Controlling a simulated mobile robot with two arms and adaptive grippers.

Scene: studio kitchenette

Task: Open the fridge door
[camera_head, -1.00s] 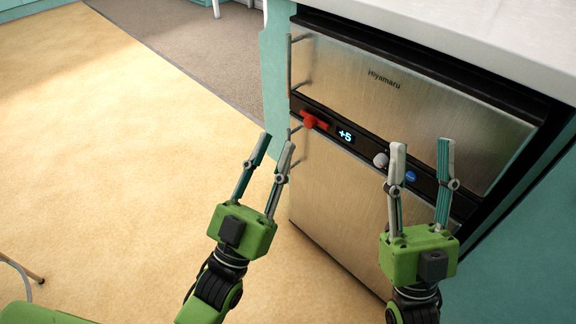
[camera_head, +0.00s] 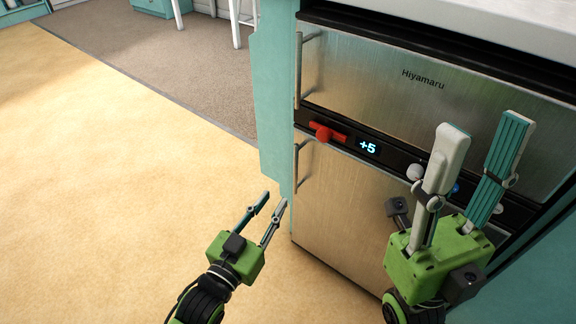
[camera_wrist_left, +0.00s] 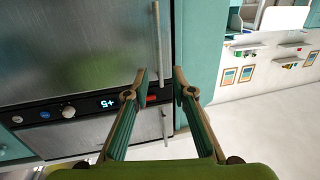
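The fridge is a brushed-metal unit with an upper door (camera_head: 410,95) marked Hiyamaru and a lower door (camera_head: 340,205). Both are shut. The upper handle (camera_head: 299,75) and lower handle (camera_head: 297,165) are vertical bars at the doors' left edges. In the left wrist view the upper handle (camera_wrist_left: 157,45) and lower handle (camera_wrist_left: 166,125) are at the doors' right edges. My left gripper (camera_head: 275,197) is open and empty, below and left of the lower handle in the head view. My right gripper (camera_head: 484,128) is open and empty in front of the fridge's right side.
A white counter (camera_head: 500,30) overhangs the fridge. A teal cabinet side (camera_head: 271,100) stands left of it. The yellow floor (camera_head: 120,200) at left is clear.

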